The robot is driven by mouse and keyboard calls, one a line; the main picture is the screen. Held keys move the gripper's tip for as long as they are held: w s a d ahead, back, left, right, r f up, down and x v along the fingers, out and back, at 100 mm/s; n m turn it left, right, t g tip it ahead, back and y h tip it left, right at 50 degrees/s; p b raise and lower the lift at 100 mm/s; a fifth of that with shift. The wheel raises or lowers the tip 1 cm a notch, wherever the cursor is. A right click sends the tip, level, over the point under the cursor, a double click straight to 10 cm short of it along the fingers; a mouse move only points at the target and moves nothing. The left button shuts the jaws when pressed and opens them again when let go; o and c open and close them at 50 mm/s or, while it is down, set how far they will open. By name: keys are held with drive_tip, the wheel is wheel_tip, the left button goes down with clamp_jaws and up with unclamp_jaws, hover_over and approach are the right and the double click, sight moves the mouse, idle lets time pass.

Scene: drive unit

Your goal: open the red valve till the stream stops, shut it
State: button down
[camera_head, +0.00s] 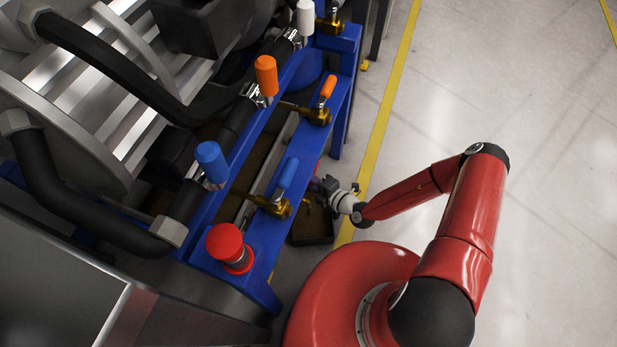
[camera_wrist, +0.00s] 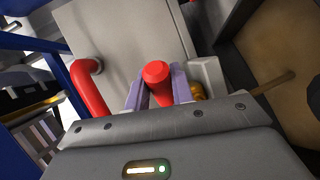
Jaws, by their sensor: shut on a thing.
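In the wrist view the red valve handle (camera_wrist: 157,74) stands between the two grey-purple fingers of my gripper (camera_wrist: 158,92), which is shut on it. Brass fitting (camera_wrist: 197,90) shows just right of the fingers. A thin brown streak (camera_wrist: 272,83), which looks like the stream, runs from near there toward a brown tray (camera_wrist: 298,45). In the head view my gripper (camera_head: 324,186) is low beside the blue frame, and the red handle is mostly hidden there. The dark tray (camera_head: 318,229) lies on the floor below.
A red curved pipe (camera_wrist: 86,82) is left of the fingers. On the blue frame (camera_head: 262,238) are a red knob (camera_head: 226,243), a blue-handled valve (camera_head: 288,173) and an orange-handled valve (camera_head: 327,88). The floor (camera_head: 540,200) to the right is clear.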

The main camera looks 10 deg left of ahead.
drive_tip(key=shift+s+d+m+t+h+p, duration=0.25)
drive_tip(key=shift+s+m+t+h+p, duration=0.35)
drive_tip(key=shift+m+t+h+p, duration=0.35)
drive_tip(key=c, duration=1.2)
unclamp_jaws()
drive_tip(key=v, duration=0.7)
drive_tip(key=shift+s+d+p, duration=0.25)
drive_tip(key=shift+d+p, duration=0.05)
drive_tip(key=shift+d, duration=0.05)
